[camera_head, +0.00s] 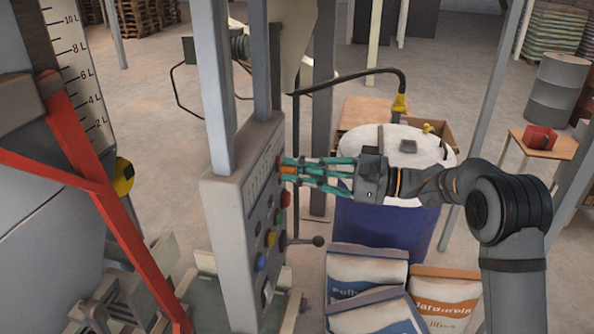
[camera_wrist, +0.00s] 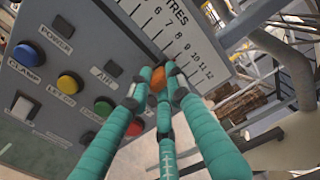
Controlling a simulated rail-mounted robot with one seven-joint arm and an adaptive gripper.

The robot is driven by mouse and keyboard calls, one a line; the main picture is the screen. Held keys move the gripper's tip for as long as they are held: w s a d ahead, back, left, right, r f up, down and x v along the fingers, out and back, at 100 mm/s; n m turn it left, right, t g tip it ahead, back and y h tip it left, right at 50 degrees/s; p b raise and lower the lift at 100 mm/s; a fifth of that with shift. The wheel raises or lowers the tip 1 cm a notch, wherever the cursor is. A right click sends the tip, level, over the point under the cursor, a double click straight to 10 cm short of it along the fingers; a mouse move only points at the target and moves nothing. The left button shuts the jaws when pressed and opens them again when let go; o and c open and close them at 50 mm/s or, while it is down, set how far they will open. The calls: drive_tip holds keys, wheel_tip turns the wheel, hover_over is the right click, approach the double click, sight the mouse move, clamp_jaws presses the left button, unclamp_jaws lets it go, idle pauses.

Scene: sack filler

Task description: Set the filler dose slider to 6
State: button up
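The grey control panel (camera_head: 232,197) stands left of centre in the head view. The dose slider's orange knob (camera_head: 288,169) is on its right face. In the wrist view the knob (camera_wrist: 158,77) sits beside the white litres scale (camera_wrist: 172,28), whose figures run up to 12. The fingers hide part of it, so I cannot read its exact mark. My gripper (camera_head: 284,170) reaches in from the right, and its teal fingers close around the knob. In the wrist view the fingertips (camera_wrist: 159,74) lie on both sides of the knob with little gap.
Below the slider are red, green, yellow and blue buttons (camera_head: 261,263) and a black-knobbed lever (camera_head: 318,241). A blue drum (camera_head: 380,229) with a pale lid stands below my arm. Filled sacks (camera_head: 365,275) lie in front. A red brace (camera_head: 95,190) and litre-marked column stand left.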

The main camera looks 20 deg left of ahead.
drive_tip(key=shift+f, duration=0.2)
clamp_jaws()
drive_tip(key=shift+s+f, duration=0.1)
drive_tip(key=shift+f, duration=0.1)
